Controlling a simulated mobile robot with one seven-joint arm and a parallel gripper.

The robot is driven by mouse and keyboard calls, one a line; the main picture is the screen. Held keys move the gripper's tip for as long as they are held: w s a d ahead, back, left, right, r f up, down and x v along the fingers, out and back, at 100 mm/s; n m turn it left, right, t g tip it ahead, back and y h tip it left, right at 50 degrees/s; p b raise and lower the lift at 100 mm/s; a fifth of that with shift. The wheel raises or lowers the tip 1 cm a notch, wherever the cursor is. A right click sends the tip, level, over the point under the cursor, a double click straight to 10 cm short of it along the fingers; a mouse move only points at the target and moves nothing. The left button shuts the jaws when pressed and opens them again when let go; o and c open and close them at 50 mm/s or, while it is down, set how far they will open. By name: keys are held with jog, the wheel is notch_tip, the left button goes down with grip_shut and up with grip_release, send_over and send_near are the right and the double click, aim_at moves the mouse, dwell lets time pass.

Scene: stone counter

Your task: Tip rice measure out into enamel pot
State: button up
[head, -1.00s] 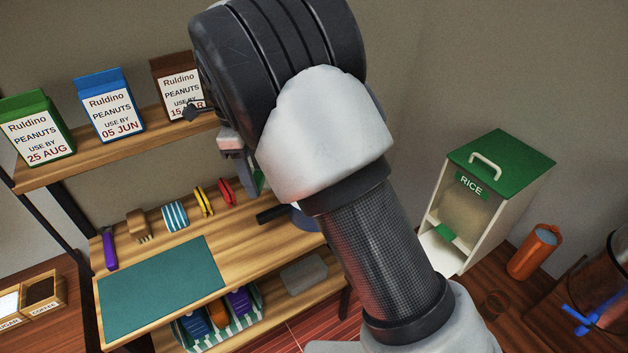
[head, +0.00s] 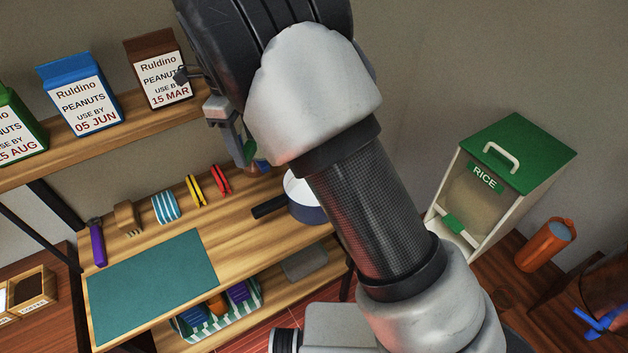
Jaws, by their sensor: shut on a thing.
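The enamel pot (head: 308,213), dark blue outside and white inside with a black handle to the left, stands on the wooden shelf unit's middle board. My arm covers its right part. My gripper (head: 243,150) is above and left of the pot, partly hidden behind my wrist.
The rice dispenser (head: 515,185) with a green lid and an orange canister (head: 545,245) stand at right. Peanut cartons (head: 82,92) line the upper shelf. A green mat (head: 150,285), small tools and clips lie left of the pot.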

aim_at(256, 159)
jog(key=shift+y, duration=0.9)
jog(key=f, duration=0.1)
jog(key=d+f, duration=0.1)
jog(key=f, duration=0.1)
jog(key=d+f, duration=0.1)
jog(key=shift+s+f, duration=0.15)
jog(key=shift+s, duration=0.05)
jog(key=shift+s+d+f+t+y, duration=0.1)
jog(key=shift+d+f+t+y, duration=0.15)
jog(key=shift+d+y, duration=0.35)
jog(key=shift+s+d+f+t+y, duration=0.1)
jog(key=shift+d+f+t+y, duration=0.15)
jog(key=shift+d+y, duration=0.3)
jog(key=shift+s, duration=0.1)
jog(key=shift+d+f+y, duration=0.1)
jog(key=shift+d+y, duration=0.25)
jog(key=shift+d, duration=0.1)
jog(key=shift+d+f, duration=0.1)
jog(key=shift+d, duration=0.1)
jog(key=shift+s+d+y, duration=0.2)
jog(key=shift+d+y, duration=0.3)
jog(key=shift+y, duration=0.1)
jog(key=shift+d, duration=0.2)
